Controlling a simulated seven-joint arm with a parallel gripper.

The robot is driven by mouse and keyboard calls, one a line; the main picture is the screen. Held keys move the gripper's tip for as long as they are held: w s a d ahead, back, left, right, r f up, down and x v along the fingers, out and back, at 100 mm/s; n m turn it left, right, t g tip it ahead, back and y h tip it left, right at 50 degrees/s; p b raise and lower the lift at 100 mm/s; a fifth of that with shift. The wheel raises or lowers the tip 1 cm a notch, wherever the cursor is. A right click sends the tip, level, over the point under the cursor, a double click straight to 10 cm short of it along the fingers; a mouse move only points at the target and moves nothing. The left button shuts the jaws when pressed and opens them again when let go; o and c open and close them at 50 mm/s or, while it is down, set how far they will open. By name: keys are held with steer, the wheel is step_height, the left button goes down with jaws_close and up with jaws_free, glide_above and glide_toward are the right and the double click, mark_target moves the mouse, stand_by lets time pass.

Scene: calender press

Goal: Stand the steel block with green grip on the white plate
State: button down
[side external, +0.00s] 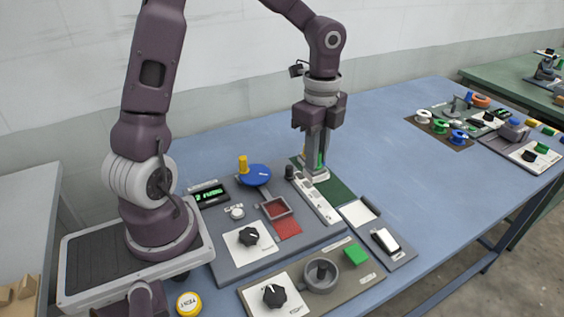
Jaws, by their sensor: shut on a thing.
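My gripper (316,163) points straight down over the dark green mat (338,190) at the back of the work panel. Its fingers are closed around a green grip (322,158), of which only a sliver shows between them. A pale steel block (317,176) shows just below the fingertips, upright and low over the mat; I cannot tell if it touches the surface. A white plate (358,210) lies on a grey panel to the right and nearer the camera, beside a dark roller. The gripper is apart from this plate.
A light strip (319,203) and a blue disc with a yellow knob (254,174) are close to my gripper. A white-topped black piece (385,240) sits in front of the plate.

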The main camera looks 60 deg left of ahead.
steer(key=w+d+f, duration=0.4)
steer(key=w+d, duration=0.2)
steer(key=w, duration=0.3)
glide_above(357, 213)
steer(key=shift+f, duration=2.1)
steer(key=shift+f, duration=0.1)
steer(key=shift+f, duration=0.65)
steer(key=shift+f, duration=0.1)
steer(key=shift+f, duration=0.1)
steer(key=shift+f, duration=0.1)
steer(key=shift+f, duration=0.2)
